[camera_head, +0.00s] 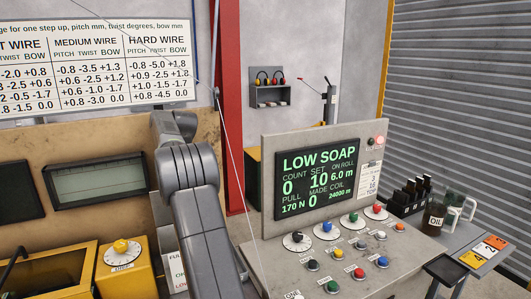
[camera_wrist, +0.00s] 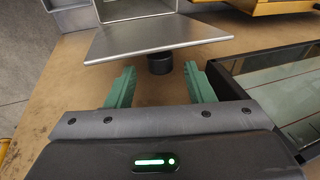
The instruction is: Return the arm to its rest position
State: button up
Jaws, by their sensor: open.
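My gripper (camera_wrist: 161,88) shows in the wrist view with its two green fingers apart and nothing between them. It faces a tan board or bench surface (camera_wrist: 60,95). A grey metal plate or tray (camera_wrist: 155,38) lies just beyond the fingertips, with a short dark cylinder (camera_wrist: 160,64) under its near edge. In the head view my grey arm rises at the centre left and bends away; my gripper is hidden there.
A control panel with a screen (camera_head: 318,184) reading LOW SOAP stands right of my arm. A yellow box with a knob (camera_head: 122,268) is at left. A red post (camera_head: 230,110) stands behind. An oil jar (camera_head: 434,218) and dark bottles (camera_head: 408,198) sit at right.

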jog(key=x, duration=0.5)
jog(key=shift+a+f+p, duration=0.15)
jog(key=shift+f+p, duration=0.05)
jog(key=shift+p, duration=0.2)
jog(key=shift+s+d+r+t, duration=0.1)
jog(key=shift+s+d+t, duration=0.1)
jog(key=shift+s+t, duration=0.1)
jog(key=shift+w, duration=0.1)
jog(key=shift+a, duration=0.1)
